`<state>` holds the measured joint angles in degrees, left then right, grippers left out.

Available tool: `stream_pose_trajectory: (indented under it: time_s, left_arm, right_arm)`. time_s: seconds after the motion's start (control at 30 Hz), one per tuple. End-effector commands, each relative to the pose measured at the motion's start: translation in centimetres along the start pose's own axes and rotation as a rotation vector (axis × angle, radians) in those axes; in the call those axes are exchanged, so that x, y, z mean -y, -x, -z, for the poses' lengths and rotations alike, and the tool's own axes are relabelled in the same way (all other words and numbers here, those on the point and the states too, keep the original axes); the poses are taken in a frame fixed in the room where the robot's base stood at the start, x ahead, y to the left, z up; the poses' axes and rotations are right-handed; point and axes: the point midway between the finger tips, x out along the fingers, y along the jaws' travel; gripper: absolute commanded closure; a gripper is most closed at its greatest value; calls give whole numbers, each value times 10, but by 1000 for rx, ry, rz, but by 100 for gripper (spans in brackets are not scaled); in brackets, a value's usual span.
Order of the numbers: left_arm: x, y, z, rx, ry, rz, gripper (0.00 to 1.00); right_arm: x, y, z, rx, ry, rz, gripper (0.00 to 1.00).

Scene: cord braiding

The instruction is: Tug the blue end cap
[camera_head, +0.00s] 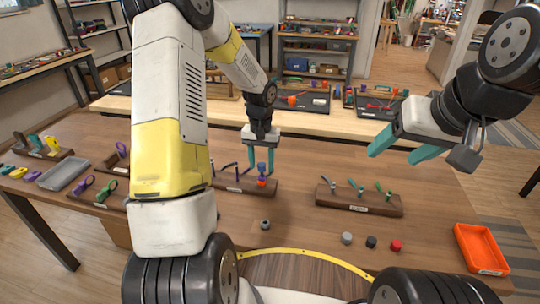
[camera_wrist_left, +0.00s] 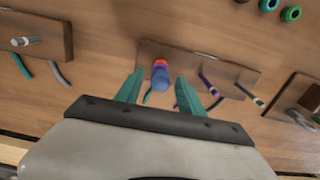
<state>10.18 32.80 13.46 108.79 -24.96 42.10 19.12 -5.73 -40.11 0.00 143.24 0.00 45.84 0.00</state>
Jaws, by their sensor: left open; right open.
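The blue end cap (camera_head: 262,168) stands upright on top of a red-orange piece (camera_head: 262,182) on a wooden block (camera_head: 232,185). In the left wrist view the blue end cap (camera_wrist_left: 160,79) shows between the two teal fingers. My left gripper (camera_head: 260,158) points down over it, open, with a finger on either side. I cannot tell whether either finger touches the cap. Purple and dark cords stick out of the same block. My right gripper (camera_head: 400,151) is open and empty, raised above the right side of the table, away from the cap.
A second wooden block (camera_head: 360,202) with short cords stands to the right. Small grey, black and red caps (camera_head: 396,246) lie in front of it. An orange tray (camera_head: 481,249) is at the right edge. A grey tray (camera_head: 63,174) and tools are at left.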

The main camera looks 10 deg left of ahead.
Motion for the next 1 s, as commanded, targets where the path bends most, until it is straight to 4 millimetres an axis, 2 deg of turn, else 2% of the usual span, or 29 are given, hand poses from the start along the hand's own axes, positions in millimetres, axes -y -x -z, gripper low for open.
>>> stream_pose_trajectory:
  time_s: [0.03, 0.23, 0.3, 1.0]
  left_arm:
    - [0, 0, 0, 0, 0, 0, 56]
    - [0, 0, 0, 0, 1, 0, 96]
    - [0, 0, 0, 0, 1, 0, 100]
    - [0, -2, 0, 0, 1, 0, 100]
  right_arm:
    - [0, 0, 0, 0, 0, 0, 36]
    - [0, 0, 0, 0, 0, 0, 36]
    - [0, 0, 0, 0, 0, 0, 36]
    - [0, 0, 0, 0, 0, 0, 36]
